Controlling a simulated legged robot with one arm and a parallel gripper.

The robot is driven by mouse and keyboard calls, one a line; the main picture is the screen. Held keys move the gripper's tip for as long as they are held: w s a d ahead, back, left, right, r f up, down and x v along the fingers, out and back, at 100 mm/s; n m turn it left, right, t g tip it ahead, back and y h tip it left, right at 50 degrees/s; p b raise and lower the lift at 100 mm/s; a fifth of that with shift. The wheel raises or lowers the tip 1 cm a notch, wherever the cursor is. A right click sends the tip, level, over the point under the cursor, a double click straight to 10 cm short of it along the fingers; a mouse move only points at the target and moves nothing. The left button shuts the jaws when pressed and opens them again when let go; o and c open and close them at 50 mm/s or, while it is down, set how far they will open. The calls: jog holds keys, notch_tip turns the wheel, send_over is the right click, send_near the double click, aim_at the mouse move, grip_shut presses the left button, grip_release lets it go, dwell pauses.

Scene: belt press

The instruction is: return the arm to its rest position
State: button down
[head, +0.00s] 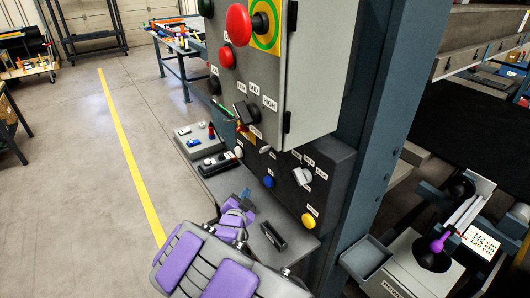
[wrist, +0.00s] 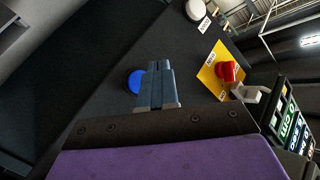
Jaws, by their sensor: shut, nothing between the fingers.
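My arm, purple and grey, rises from the bottom of the head view. My gripper (head: 245,193) is at its end, low in front of the black control panel (head: 318,215) and just left of the blue button (head: 268,181). In the wrist view the blue-grey fingers of my gripper (wrist: 157,68) are together, with nothing between them. They point at the dark panel and overlap the edge of the blue button (wrist: 134,81). Whether they touch it cannot be told. The arm is partly extended toward the panel.
A grey control box (head: 300,75) with a red mushroom button (head: 238,25) is above my gripper. A shelf (head: 225,183) with small devices lies beside it. A blue post (head: 365,150) stands right. The floor (head: 75,200) at left is clear around a yellow line.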

jog(key=s+d+r+n+g+y, duration=0.25)
jog(key=s+d+r+g, duration=0.25)
jog(key=s+d+g, duration=0.35)
jog(key=s+d+r+n+g, duration=0.2)
jog(key=s+d+g, duration=0.1)
jog(key=s, duration=1)
jog(key=s+d+r+n+g, duration=0.2)
jog(key=s+d, duration=0.3)
jog(key=s, duration=0.8)
jog(key=s+d+r+n+g, duration=0.2)
jog(key=s+d+n+g, duration=0.1)
jog(key=s, duration=1)
jog(key=shift+s+d+r+g+y, duration=0.25)
jog(key=shift+d+g+y, duration=0.15)
jog(key=shift+g, duration=0.25)
